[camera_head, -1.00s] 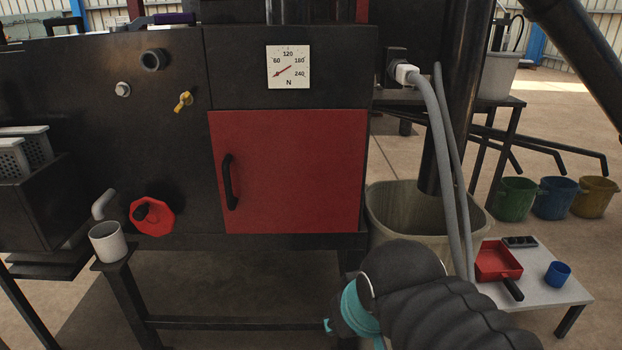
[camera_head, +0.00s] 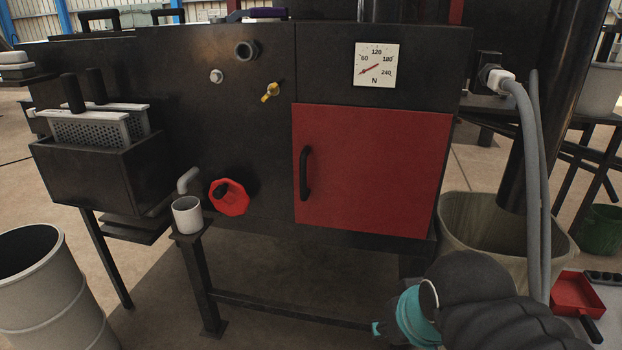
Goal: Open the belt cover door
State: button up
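The belt cover door (camera_head: 375,170) is the red square panel on the front of the dark machine, and it looks shut flush. Its black vertical bar handle (camera_head: 305,173) is on the door's left side. My arm shows at the bottom right, below and in front of the door, as black ribbed sleeve and a teal band. My gripper's fingers are not visible. No part of my arm touches the door or its handle.
A force gauge (camera_head: 377,65) sits above the door. A red knob (camera_head: 230,198) and a white cup (camera_head: 187,214) are left of it. A beige bin (camera_head: 470,230) and a grey hose (camera_head: 537,170) stand right. A grey barrel (camera_head: 50,295) is at lower left.

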aim_at(359, 168)
jog(key=u, duration=0.7)
jog(key=k, duration=0.65)
jog(key=z, duration=1.15)
jog(key=i, duration=0.5)
jog(key=u, duration=0.05)
